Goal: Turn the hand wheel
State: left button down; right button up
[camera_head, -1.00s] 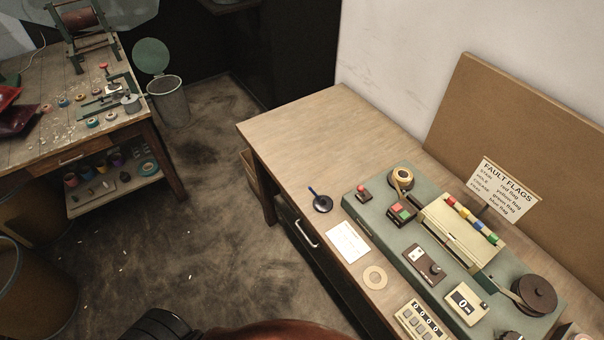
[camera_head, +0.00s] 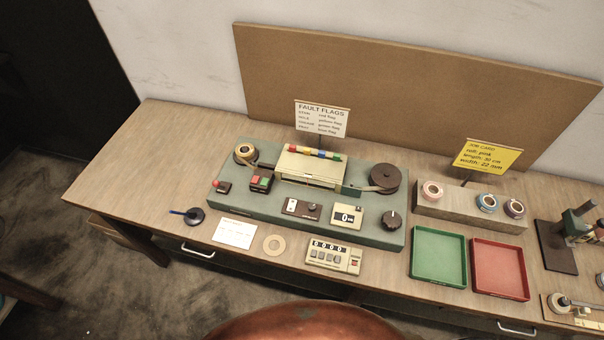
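A green machine panel (camera_head: 230,206) lies on the long wooden table. No part of it is clearly a hand wheel. A dark brown round reel (camera_head: 385,177) sits at its back right, with a strip of tape leading to it. A dark ribbed knob (camera_head: 391,219) is at its front right. A roll of tan tape (camera_head: 246,152) is at its back left. A cream block (camera_head: 311,169) with coloured flags stands between the reel and the roll. Neither of my grippers is in view.
A green tray (camera_head: 439,256) and a red tray (camera_head: 500,268) lie right of the panel. A wooden block (camera_head: 465,213) holds tape rolls behind them. A counter box (camera_head: 334,257) lies in front. A dark stand (camera_head: 556,246) is at the far right. The table's left end is clear.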

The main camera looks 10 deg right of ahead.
aim_at(391, 220)
jog(key=z, duration=1.35)
jog(key=k, duration=0.1)
jog(key=u, duration=0.05)
